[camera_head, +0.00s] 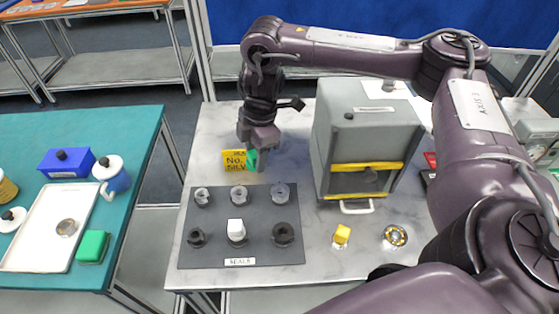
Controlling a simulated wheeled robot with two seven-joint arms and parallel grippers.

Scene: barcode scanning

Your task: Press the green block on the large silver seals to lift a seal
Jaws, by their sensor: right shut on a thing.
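My right gripper (258,152) points down behind the seal mat, shut on a small green block (251,159), mostly hidden by the fingers. The dark mat (216,261), labelled SEALS, lies in front of it. Its back row has three silver-grey seals: left (202,196), middle (239,194) and right (281,192). Its front row has darker ring-like pieces at left (196,238) and right (283,235), and a white block (236,226) on the middle one. The green block is apart from all the seals. My left gripper is out of view.
A yellow sign (234,161) stands beside the gripper. A grey balance case (370,138) stands right. A yellow block (342,234) and a shiny round piece (395,236) lie in front of it. A teal table (60,132) at left holds a tray, a green item (92,246) and jars.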

